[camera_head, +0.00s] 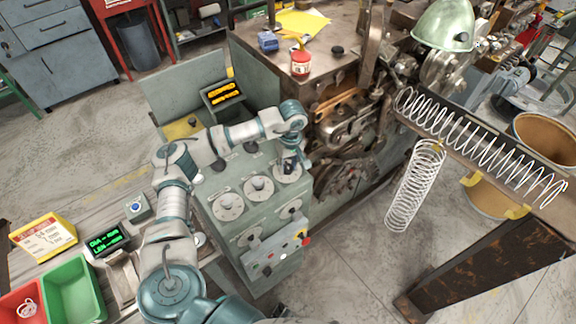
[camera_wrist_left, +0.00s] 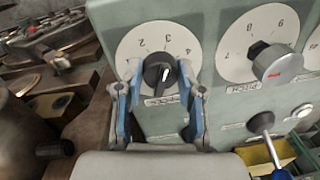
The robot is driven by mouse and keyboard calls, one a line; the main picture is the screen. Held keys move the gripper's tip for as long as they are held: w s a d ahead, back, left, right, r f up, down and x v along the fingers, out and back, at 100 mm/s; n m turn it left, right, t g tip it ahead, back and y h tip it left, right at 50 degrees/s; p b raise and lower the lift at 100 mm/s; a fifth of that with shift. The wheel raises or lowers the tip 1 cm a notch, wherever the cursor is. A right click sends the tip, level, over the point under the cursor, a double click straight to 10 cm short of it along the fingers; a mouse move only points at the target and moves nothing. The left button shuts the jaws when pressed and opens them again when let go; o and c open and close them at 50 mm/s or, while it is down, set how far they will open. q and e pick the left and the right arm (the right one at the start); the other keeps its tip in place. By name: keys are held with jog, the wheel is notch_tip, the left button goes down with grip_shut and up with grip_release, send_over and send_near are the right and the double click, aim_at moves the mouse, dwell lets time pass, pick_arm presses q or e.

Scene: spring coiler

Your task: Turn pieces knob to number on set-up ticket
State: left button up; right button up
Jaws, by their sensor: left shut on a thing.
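My left gripper (camera_head: 289,166) is at the upper right dial on the front of the grey-green control box. My right gripper is not in view.
A PITCH dial (camera_wrist_left: 240,66) with its own knob (camera_wrist_left: 278,66) is beside the held knob. Two more dials (camera_head: 228,207) and (camera_head: 257,189) are left of my gripper. A button panel (camera_head: 276,255) is below. Green display (camera_head: 106,240) and bins (camera_head: 74,290) are left; coiled springs hang right.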

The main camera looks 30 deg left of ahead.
aim_at(289, 165)
pick_arm(q)
jog(key=shift+w+r, duration=0.1)
jog(key=shift+r, duration=0.05)
jog(key=o, duration=1.1)
jog(key=shift+a, duration=0.1)
jog(key=shift+o, duration=0.2)
notch_tip(289, 165, up, 12)
jog(key=shift+w+f, duration=0.25)
jog(key=shift+w, duration=0.2)
